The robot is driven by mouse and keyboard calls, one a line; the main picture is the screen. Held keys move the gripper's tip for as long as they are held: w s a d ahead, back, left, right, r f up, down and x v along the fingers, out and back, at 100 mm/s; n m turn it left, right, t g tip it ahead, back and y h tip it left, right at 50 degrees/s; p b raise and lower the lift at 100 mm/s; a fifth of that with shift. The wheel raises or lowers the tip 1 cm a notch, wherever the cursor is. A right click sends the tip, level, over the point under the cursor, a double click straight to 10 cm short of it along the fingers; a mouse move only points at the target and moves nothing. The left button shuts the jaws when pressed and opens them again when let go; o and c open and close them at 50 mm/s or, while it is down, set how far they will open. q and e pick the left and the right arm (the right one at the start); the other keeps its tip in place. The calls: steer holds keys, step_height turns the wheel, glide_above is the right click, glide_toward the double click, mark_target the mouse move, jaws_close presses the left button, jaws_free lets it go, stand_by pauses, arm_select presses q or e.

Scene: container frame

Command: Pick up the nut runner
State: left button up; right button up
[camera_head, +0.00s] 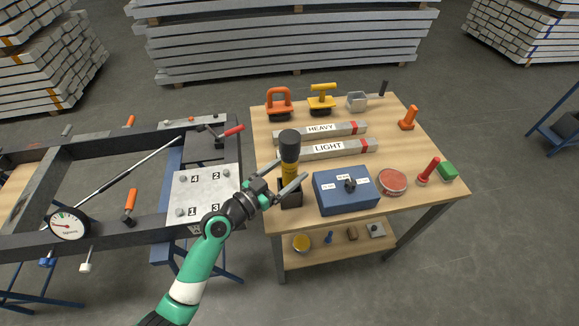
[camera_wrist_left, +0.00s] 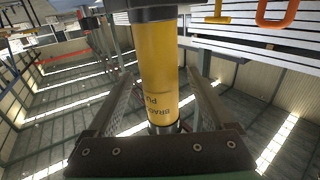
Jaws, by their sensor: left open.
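The nut runner (camera_head: 289,150) stands upright at the table's left front corner. It has a black top and a yellow body, and its lower end sits in or behind a dark block (camera_head: 292,198). My left gripper (camera_head: 288,172) is open, with one finger on each side of the yellow body. In the left wrist view the yellow body (camera_wrist_left: 160,70) fills the space between the two fingers, with gaps visible beside it. My right gripper is not in view.
A blue box (camera_head: 345,198) stands close right of the nut runner on the wooden table. Bars labelled HEAVY (camera_head: 320,129) and LIGHT (camera_head: 327,148) lie behind it. A steel frame with a numbered plate (camera_head: 205,190) is at the left. A red dish (camera_head: 392,182) is further right.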

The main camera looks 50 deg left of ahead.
arm_select(q)
steer(key=w, duration=0.4)
steer(key=shift+s, duration=0.1)
jaws_close()
steer(key=shift+r, duration=0.2)
stand_by(0.3)
